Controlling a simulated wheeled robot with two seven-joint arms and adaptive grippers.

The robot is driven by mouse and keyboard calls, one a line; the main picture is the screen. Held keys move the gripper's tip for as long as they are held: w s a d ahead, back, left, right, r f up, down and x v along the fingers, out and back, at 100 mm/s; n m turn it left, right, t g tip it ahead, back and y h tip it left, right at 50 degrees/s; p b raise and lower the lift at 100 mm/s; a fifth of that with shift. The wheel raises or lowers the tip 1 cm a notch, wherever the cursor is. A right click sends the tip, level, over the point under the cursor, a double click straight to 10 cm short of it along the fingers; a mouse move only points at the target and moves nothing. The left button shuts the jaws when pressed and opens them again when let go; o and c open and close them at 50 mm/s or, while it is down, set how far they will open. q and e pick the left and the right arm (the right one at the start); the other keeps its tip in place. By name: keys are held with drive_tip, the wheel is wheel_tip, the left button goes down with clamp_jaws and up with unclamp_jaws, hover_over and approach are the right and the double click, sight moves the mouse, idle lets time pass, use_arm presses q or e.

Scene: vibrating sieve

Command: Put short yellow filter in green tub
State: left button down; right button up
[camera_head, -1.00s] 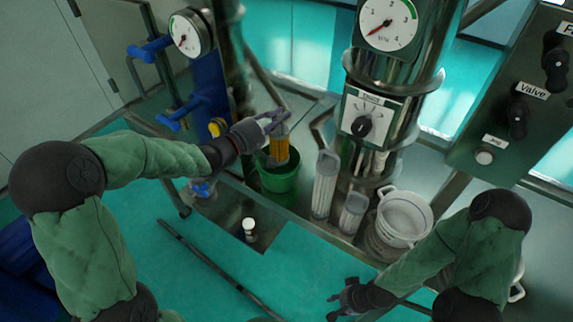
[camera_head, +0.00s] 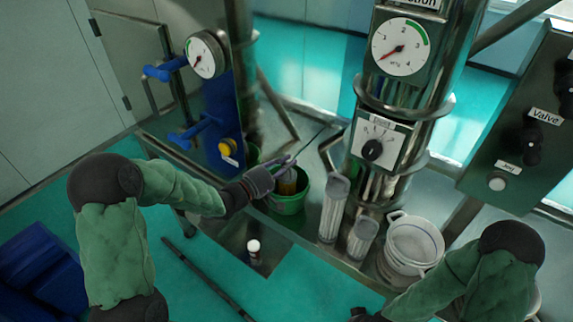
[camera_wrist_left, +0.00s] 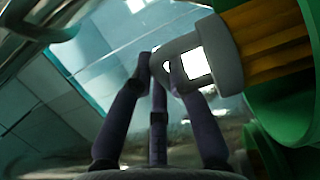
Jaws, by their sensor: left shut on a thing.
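The short yellow filter (camera_head: 288,184) is upright at the mouth of the green tub (camera_head: 290,205), its lower part hidden by the tub's wall. My left gripper (camera_head: 284,168) is shut on the filter's top. In the left wrist view, my left fingers (camera_wrist_left: 160,68) hold the pale grey handle of the yellow filter (camera_wrist_left: 272,38), with the green tub (camera_wrist_left: 296,112) around its lower side. I cannot tell whether the filter touches the tub's bottom. My right gripper (camera_head: 366,315) is at the bottom edge, mostly cut off.
Two clear ribbed filters (camera_head: 333,208) and (camera_head: 362,238) stand right of the tub, then stacked white pots (camera_head: 414,244). A metal column with a gauge (camera_head: 401,46) rises behind. A small white-capped bottle (camera_head: 254,250) stands in front of the tub.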

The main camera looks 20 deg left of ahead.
use_arm(q)
drive_tip(key=shift+f, duration=0.15)
drive_tip(key=c, duration=1.2)
unclamp_jaws()
